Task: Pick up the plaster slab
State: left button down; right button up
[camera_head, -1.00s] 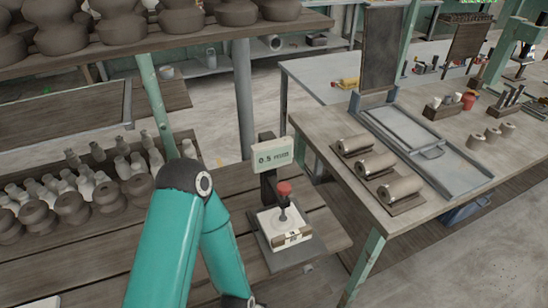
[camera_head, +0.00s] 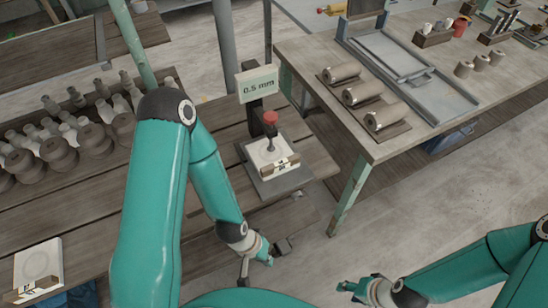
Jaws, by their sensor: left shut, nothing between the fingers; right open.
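Two pale, square, plaster-like slabs show in the head view, and I cannot tell which one the task names. One slab (camera_head: 262,153) lies on the grey base of a gauge, under its red-topped probe, with a small label on its front edge. The other slab (camera_head: 38,262) lies at the lower left on the wooden bench, also with a label on its front edge. My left gripper (camera_head: 264,256) is shut and empty, in front of and below the gauge, apart from both slabs. My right gripper (camera_head: 352,288) is open and empty at the bottom, right of the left gripper.
The gauge display (camera_head: 258,83) reads 0.5 mm. Several dark pots and pale bottles (camera_head: 57,152) stand at the left. A grey-topped table (camera_head: 330,100) at the right holds clay rolls (camera_head: 362,93) and a tray. Open floor lies between bench and table.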

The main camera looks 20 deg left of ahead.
aim_at(269, 166)
jog(key=z, duration=0.8)
jog(key=i, duration=0.2)
jog(key=u, duration=3.3)
jog(key=i, duration=0.15)
jog(key=u, duration=0.9)
jog(key=k, duration=1.65)
jog(key=z, duration=0.5)
jog(key=i, duration=0.5)
jog(key=z, duration=0.25)
